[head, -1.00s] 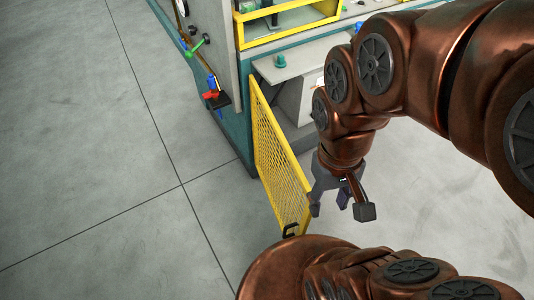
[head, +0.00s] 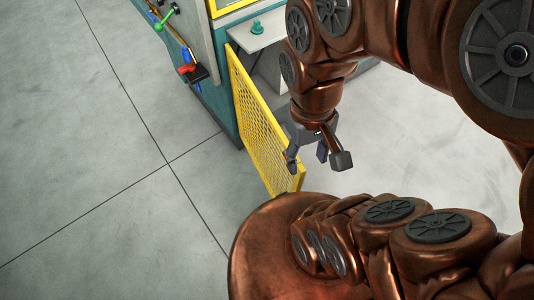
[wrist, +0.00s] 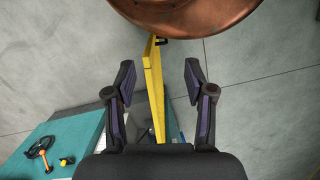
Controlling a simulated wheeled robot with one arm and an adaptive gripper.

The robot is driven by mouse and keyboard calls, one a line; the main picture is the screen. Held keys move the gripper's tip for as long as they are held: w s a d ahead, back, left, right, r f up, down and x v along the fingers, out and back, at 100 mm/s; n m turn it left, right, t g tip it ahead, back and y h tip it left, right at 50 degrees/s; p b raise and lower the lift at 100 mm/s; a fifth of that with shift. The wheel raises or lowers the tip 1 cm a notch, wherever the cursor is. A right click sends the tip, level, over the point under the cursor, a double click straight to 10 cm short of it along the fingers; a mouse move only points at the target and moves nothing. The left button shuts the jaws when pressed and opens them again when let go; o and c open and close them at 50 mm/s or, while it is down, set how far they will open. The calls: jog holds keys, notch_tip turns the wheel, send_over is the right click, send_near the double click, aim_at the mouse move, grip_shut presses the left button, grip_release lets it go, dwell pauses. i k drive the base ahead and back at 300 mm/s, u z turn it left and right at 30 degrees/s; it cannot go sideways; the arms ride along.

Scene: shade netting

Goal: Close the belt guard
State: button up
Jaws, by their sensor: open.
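The belt guard (head: 258,125) is a yellow mesh panel in a yellow frame. It stands swung out from the teal and grey machine, hinged at its far edge. My gripper (head: 318,163) is open, just to the right of the guard's near part in the head view. In the wrist view the guard (wrist: 154,85) shows edge-on between the two fingers of my gripper (wrist: 158,75), with a dark handle at its top end. Whether the guard is at finger depth is not clear. In the head view its near end is hidden behind my arm.
The machine (head: 217,95) has a grey shelf (head: 258,38) with a green knob and an opening below it. Red, blue and green valve handles (head: 187,70) stick out on its left side. The grey floor (head: 80,150) left of the guard is clear.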

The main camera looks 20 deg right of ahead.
aim_at(232, 59)
jog(key=u, duration=0.7)
jog(key=k, duration=0.9)
jog(key=u, duration=0.85)
jog(key=k, duration=0.3)
jog(key=z, duration=0.05)
jog(key=i, duration=0.9)
jog(key=u, duration=0.55)
